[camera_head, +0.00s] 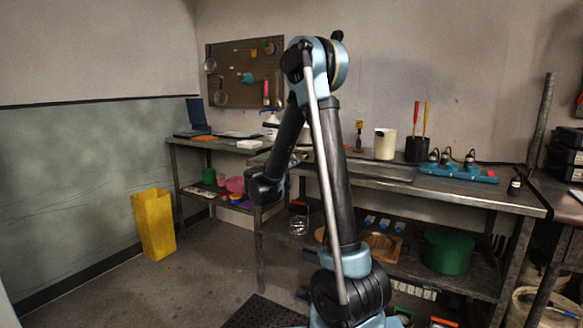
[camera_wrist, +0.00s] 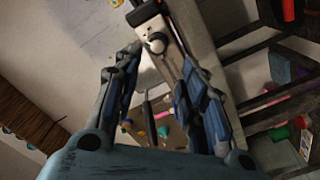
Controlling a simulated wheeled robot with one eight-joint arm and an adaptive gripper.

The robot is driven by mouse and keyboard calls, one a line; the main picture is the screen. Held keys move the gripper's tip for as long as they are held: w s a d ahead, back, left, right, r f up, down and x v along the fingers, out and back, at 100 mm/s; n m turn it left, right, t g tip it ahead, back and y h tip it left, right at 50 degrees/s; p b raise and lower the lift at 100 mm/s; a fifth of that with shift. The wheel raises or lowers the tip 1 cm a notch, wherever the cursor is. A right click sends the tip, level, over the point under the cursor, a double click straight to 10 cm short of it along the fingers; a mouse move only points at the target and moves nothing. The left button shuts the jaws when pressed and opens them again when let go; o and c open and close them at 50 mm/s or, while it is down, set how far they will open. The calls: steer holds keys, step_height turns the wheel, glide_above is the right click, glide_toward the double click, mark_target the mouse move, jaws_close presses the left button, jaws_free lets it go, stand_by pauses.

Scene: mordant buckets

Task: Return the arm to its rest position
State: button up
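My arm (camera_head: 330,170) rises in the middle of the head view, bends at a high elbow and hangs down to a dark wrist (camera_head: 265,185) in front of the left part of the workbench. The gripper fingers are mostly hidden behind the arm in that view. In the wrist view my gripper (camera_wrist: 160,62) shows two blue-black fingers set apart, with nothing clearly held. A white and black piece with a round knob (camera_wrist: 156,42) appears between and beyond the fingertips; I cannot tell what it is or how far off.
A metal workbench (camera_head: 440,190) runs along the back wall, with a white pot (camera_head: 385,143) and a blue power strip (camera_head: 458,172) on top. A green bucket (camera_head: 447,252) stands on its lower shelf. A yellow bin (camera_head: 154,224) stands left, with clear floor before it.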

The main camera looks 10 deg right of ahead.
steer(key=s+d+f+m+g+y, duration=0.1)
steer(key=s+d+f+g, duration=0.15)
steer(key=s+d, duration=0.35)
steer(key=s+d+f+g+y, duration=0.1)
steer(key=s+d+g, duration=0.2)
steer(key=s, duration=0.6)
steer(key=s+d+f+m+g+y, duration=0.1)
steer(key=s+d+g, duration=0.2)
steer(key=s+d, duration=0.3)
steer(key=s+a+f+g+y, duration=0.1)
steer(key=s+a+f+y, duration=0.1)
steer(key=s, duration=0.6)
steer(key=s+a+f+g+y, duration=0.1)
steer(key=s+a+f+y, duration=0.2)
steer(key=s, duration=0.6)
steer(key=s+a+f+g+y, duration=0.2)
steer(key=s+f, duration=0.4)
steer(key=s, duration=0.3)
steer(key=shift+s+a+y, duration=0.15)
steer(key=shift+a+y, duration=0.15)
steer(key=shift+a, duration=0.25)
steer(key=shift+f, duration=0.1)
steer(key=shift+w+f, duration=0.2)
steer(key=shift+w, duration=0.25)
